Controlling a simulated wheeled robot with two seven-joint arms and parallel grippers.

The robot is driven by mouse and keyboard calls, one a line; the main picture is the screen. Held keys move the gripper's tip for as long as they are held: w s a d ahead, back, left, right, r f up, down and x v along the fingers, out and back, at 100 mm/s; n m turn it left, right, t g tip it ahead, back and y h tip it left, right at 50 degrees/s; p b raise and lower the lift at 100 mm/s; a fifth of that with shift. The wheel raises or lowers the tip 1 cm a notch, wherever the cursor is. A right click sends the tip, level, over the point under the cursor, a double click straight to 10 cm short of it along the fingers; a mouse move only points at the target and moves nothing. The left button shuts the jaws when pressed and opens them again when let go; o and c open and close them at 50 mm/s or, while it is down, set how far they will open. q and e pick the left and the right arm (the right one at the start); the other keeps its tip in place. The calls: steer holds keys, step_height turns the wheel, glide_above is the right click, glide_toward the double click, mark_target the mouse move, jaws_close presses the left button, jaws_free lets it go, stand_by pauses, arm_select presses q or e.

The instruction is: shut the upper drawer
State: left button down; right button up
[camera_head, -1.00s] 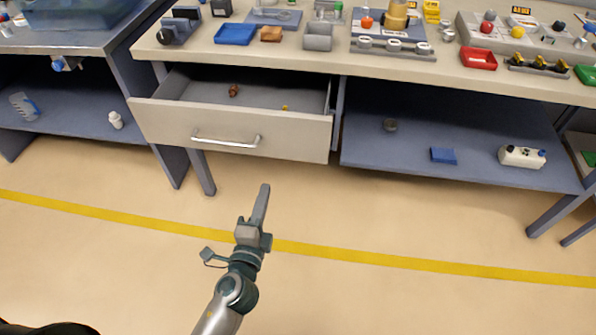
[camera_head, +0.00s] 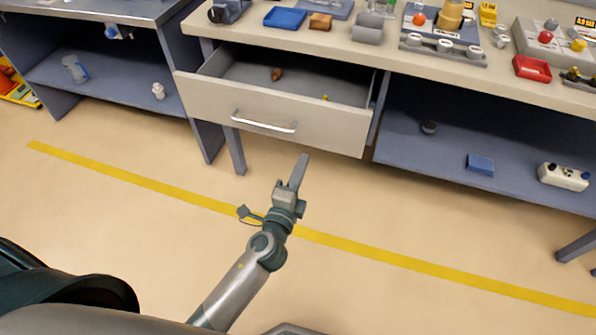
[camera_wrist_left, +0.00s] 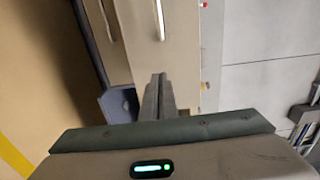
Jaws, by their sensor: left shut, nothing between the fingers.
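The upper drawer (camera_head: 270,115) stands pulled out under the workbench, with a bar handle (camera_head: 263,125) on its cream front. A small brown item (camera_head: 277,74) and a tiny yellow item (camera_head: 325,98) lie inside it. My left gripper (camera_head: 301,162) is shut and empty, just in front of and below the drawer front in the head view, apart from the handle. In the left wrist view its closed fingers (camera_wrist_left: 157,95) point toward the drawer front (camera_wrist_left: 135,40), where the handle (camera_wrist_left: 160,18) shows at the top. My right gripper is not in view.
The workbench top (camera_head: 330,45) carries trays, blocks and fixtures. A blue-grey shelf (camera_head: 410,165) right of the drawer holds a blue block (camera_head: 480,164) and a white box (camera_head: 563,176). A yellow line (camera_head: 150,186) crosses the otherwise open floor.

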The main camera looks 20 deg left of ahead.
mark_target(316, 131)
arm_select(q)
steer(key=w+p, duration=0.1)
steer(key=w, duration=0.8)
steer(key=shift+d, duration=0.15)
steer(key=shift+w, duration=0.1)
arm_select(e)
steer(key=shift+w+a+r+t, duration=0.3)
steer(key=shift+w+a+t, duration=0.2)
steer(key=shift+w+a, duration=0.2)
arm_select(q)
steer(key=shift+w, duration=0.1)
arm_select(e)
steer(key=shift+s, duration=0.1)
